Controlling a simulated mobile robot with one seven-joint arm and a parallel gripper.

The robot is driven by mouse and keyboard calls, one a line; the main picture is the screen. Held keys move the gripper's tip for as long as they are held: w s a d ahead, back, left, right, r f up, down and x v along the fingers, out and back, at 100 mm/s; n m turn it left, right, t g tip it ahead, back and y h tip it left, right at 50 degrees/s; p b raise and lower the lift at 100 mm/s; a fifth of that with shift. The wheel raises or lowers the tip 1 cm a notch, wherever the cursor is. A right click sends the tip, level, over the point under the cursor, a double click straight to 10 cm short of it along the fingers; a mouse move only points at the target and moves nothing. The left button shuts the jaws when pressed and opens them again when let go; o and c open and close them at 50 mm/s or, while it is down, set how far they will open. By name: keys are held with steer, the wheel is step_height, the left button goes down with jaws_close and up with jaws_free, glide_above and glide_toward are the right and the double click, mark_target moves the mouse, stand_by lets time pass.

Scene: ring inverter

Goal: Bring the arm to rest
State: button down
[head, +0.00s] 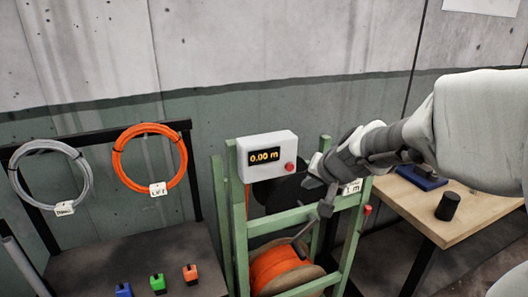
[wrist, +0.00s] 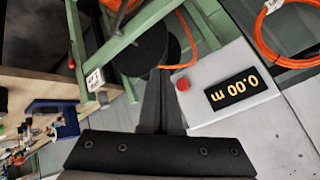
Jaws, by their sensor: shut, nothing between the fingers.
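My arm reaches in from the right in the head view. My gripper (head: 326,207) is in front of the green reel stand (head: 345,245), by its right upright and above the orange cable spool (head: 275,268). In the wrist view my gripper (wrist: 160,80) shows its two dark fingers together, with nothing between them. The fingertips overlap a black disc (wrist: 137,50) in that view; I cannot tell whether they touch anything.
A meter box (head: 267,156) reading 0.00 m with a red button tops the stand. Grey (head: 50,173) and orange (head: 150,158) cable coils hang at left above several small coloured blocks. A wooden table (head: 425,205) at right holds a black cylinder (head: 448,206) and a blue item (head: 422,178).

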steer(key=s+r+n+g+h, duration=0.1)
steer(key=s+n, duration=0.1)
steer(key=s, duration=1)
steer(key=s+r+n+g+p, duration=0.1)
steer(key=s+n+g, duration=0.1)
steer(key=s, duration=1.1)
steer(key=shift+a+r+n+h, duration=0.15)
steer(key=shift+a+n+h, duration=0.1)
steer(key=shift+n+h, duration=0.15)
